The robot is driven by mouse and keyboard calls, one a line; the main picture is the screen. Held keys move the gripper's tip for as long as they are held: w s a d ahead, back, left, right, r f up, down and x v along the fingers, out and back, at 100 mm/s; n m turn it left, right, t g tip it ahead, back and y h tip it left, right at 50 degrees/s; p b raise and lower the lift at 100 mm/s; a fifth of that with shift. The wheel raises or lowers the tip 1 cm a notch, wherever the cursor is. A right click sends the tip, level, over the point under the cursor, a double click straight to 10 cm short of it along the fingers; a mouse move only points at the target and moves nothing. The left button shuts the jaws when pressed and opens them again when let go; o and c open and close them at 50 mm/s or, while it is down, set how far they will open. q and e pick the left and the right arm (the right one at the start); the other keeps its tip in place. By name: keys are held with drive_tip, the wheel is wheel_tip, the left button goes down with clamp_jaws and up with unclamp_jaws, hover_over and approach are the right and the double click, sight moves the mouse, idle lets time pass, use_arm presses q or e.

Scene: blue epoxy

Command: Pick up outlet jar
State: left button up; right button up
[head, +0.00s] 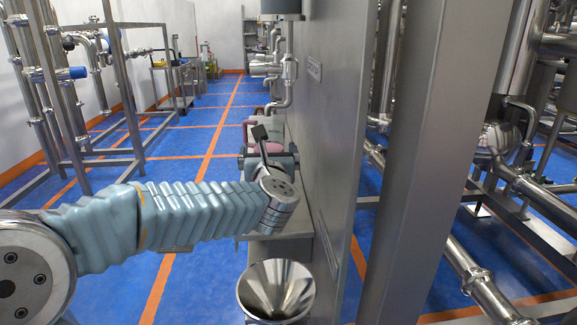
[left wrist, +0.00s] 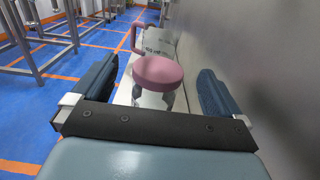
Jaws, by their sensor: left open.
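The jar with a round pink lid (left wrist: 158,72) stands between the two blue finger pads of my left gripper (left wrist: 155,82) in the left wrist view. Its body below the lid looks clear and is partly hidden by the gripper's black bar. In the head view, a bit of the pink lid (head: 271,147) shows just past my left gripper (head: 268,160). The gripper is open, with gaps visible on both sides of the lid in the wrist view. My right gripper is not in view.
The jar stands on a narrow grey ledge (head: 296,226) along a metal wall panel (head: 325,130), close on the right. A pink looped handle (left wrist: 128,38) shows beyond the lid. A steel funnel (head: 276,290) is nearer me. Pipe racks (head: 75,110) stand left across blue floor.

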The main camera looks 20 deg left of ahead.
use_arm(q)
wheel_tip(320, 180, down, 7)
drive_tip(key=shift+w+d+r+b, duration=0.1)
drive_tip(key=shift+w+b, duration=0.05)
drive_tip(key=shift+b, duration=0.15)
drive_tip(key=shift+w+a+f+p, duration=0.15)
drive_tip(key=shift+w+a+f, duration=0.05)
drive_tip(key=shift+w, duration=0.2)
drive_tip(key=shift+w+a+f+p, duration=0.15)
drive_tip(key=shift+w+a+f, duration=0.05)
drive_tip(key=shift+w, duration=0.15)
drive_tip(key=p+x, duration=0.1)
drive_tip(key=x, duration=0.4)
drive_tip(key=shift+w+a, duration=0.2)
drive_tip(key=shift+w, duration=0.15)
drive_tip(key=shift+c, duration=0.3)
drive_tip(key=c, duration=1)
